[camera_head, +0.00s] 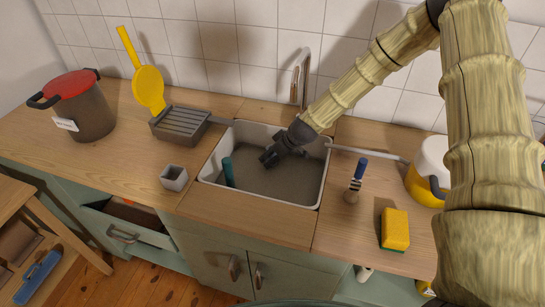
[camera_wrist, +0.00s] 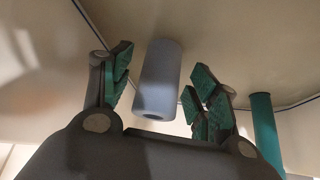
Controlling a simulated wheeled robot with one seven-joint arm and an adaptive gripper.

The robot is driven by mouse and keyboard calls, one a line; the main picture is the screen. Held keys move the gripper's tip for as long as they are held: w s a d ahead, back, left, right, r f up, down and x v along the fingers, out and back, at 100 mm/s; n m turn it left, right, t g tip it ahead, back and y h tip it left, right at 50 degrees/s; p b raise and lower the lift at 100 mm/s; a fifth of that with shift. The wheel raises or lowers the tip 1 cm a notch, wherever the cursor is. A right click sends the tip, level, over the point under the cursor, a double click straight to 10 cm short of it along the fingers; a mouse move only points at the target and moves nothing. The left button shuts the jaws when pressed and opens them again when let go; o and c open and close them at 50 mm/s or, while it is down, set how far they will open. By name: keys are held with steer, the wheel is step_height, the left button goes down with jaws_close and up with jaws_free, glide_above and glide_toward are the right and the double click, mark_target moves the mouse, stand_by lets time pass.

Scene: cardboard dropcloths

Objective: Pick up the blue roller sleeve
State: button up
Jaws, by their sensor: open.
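The blue roller sleeve (camera_wrist: 158,72) looks like a dull grey-blue cylinder with a dark hole in its near end. In the wrist view it sits between the two green-padded fingers of my gripper (camera_wrist: 163,84), with a gap on both sides. My gripper is open and reaches down into the white sink (camera_head: 208,171); it also shows in the head view (camera_head: 268,159). I cannot make out the blue sleeve in the head view, where the gripper probably hides it. A teal cylinder (camera_head: 228,172) stands by the sink's left wall and shows right of the fingers (camera_wrist: 264,125).
A grey cup (camera_head: 174,178) and a dark ridged tray (camera_head: 180,124) stand left. A brush (camera_head: 356,178), a yellow sponge (camera_head: 395,229) and a white-and-yellow pot (camera_head: 424,180) stand right.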

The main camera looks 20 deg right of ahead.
steer(key=shift+w+a+f, duration=0.15)
steer(key=shift+w+f, duration=0.15)
steer(key=shift+f, duration=0.2)
steer(key=c, duration=0.9)
steer(key=shift+r, duration=0.15)
